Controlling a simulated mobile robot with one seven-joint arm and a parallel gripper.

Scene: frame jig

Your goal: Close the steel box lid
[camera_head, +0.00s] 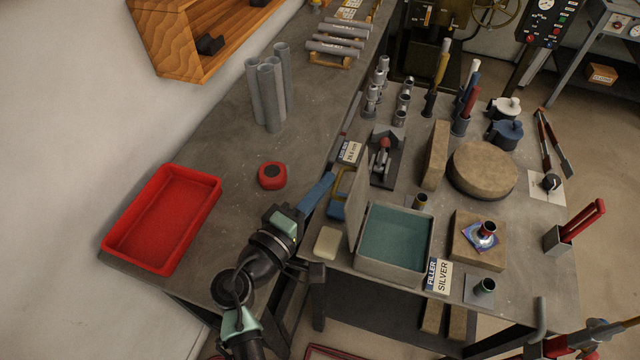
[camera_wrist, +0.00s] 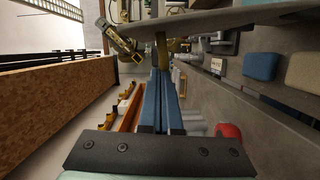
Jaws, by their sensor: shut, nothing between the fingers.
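The steel box (camera_head: 402,268) stands at the front of the bench, its greenish inside exposed. Its lid (camera_head: 356,200) is open and stands nearly upright along the box's left side. In the wrist view a grey plate, apparently the lid (camera_wrist: 225,20), crosses the top. My gripper (camera_head: 328,179) is left of the lid, on its outer side, with its blue fingers pointing toward the back of the bench. In the wrist view the fingers (camera_wrist: 161,72) lie together, shut and empty. I cannot tell whether they touch the lid.
A cream block (camera_head: 327,243) and a blue block (camera_head: 336,211) sit left of the lid. A red tray (camera_head: 165,222) and red tape measure (camera_head: 272,176) are left.

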